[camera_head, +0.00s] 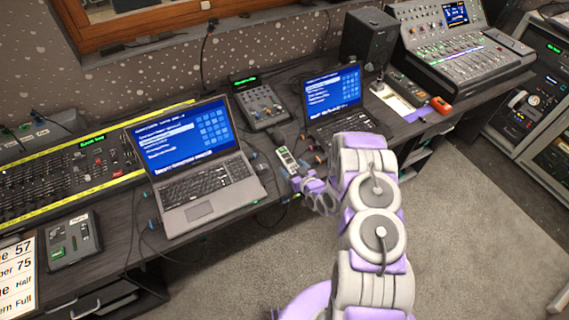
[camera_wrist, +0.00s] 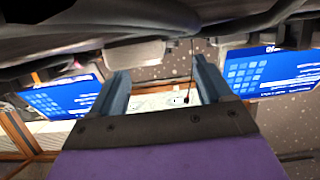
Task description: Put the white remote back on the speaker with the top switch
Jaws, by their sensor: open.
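A small pale device with a green-lit end (camera_head: 287,160), which looks like the white remote, is at the desk's front edge between the two laptops in the head view. My gripper (camera_head: 297,178) is right beside its lower end; I cannot tell whether they touch. In the wrist view my gripper (camera_wrist: 158,70) has its two fingers spread, with nothing clearly held between them. A dark box speaker (camera_head: 368,40) stands at the back of the desk, right of the right laptop. A switch on its top is too small to make out.
A large laptop (camera_head: 205,190) and a smaller laptop (camera_head: 345,122) flank a small mixer (camera_head: 262,104). A big mixing console (camera_head: 465,45) is at the right. An orange-red object (camera_head: 441,105) lies at the desk edge. The carpet (camera_head: 470,220) in front is clear.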

